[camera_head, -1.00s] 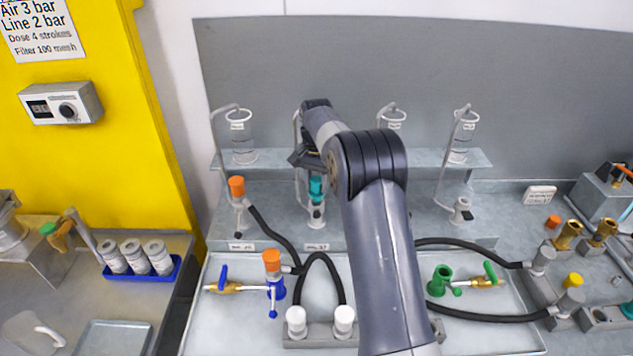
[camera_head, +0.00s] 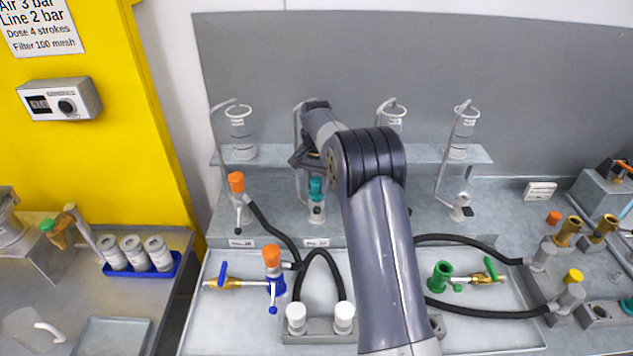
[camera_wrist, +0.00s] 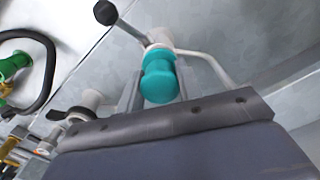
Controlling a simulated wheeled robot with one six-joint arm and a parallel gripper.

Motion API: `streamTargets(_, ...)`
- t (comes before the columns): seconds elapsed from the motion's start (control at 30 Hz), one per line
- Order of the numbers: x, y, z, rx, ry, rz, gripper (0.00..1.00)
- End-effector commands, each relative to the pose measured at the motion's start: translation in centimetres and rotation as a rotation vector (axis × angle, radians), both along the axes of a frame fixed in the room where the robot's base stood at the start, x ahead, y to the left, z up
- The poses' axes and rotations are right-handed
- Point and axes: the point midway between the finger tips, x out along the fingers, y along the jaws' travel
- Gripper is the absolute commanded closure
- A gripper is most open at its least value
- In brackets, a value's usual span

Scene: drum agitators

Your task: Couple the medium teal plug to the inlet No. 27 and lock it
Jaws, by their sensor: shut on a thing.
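The teal plug (camera_head: 316,186) stands upright on top of the pale inlet fitting (camera_head: 317,211), above a small label (camera_head: 316,243) that seems to read 27. In the wrist view the teal plug (camera_wrist: 160,82) sits between the two grey fingers of my gripper (camera_wrist: 158,72), which is shut on it. A pale collar (camera_wrist: 158,48) lies directly beyond the plug. A lever with a black knob (camera_wrist: 106,13) sticks out from the fitting to the upper left. In the head view my wrist hides part of the fingers, and whether the plug is fully seated cannot be told.
A left inlet carries an orange plug (camera_head: 237,183) with a black hose. A bare inlet (camera_head: 461,207) stands to the right. A shelf with glass cylinders (camera_head: 241,130) runs behind. Blue (camera_head: 275,287) and green (camera_head: 440,276) valve fittings and hoses occupy the front tray.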

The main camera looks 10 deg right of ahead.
Motion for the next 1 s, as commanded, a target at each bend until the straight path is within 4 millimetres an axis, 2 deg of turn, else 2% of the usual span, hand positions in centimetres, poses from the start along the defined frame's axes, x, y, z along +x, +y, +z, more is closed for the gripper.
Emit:
streamTargets(0.13, -0.01, 0.01, -0.62, 0.001, 0.001, 0.000, 0.89)
streamTargets(1.0, -0.01, 0.00, -1.24, 0.000, 0.001, 0.000, 0.89)
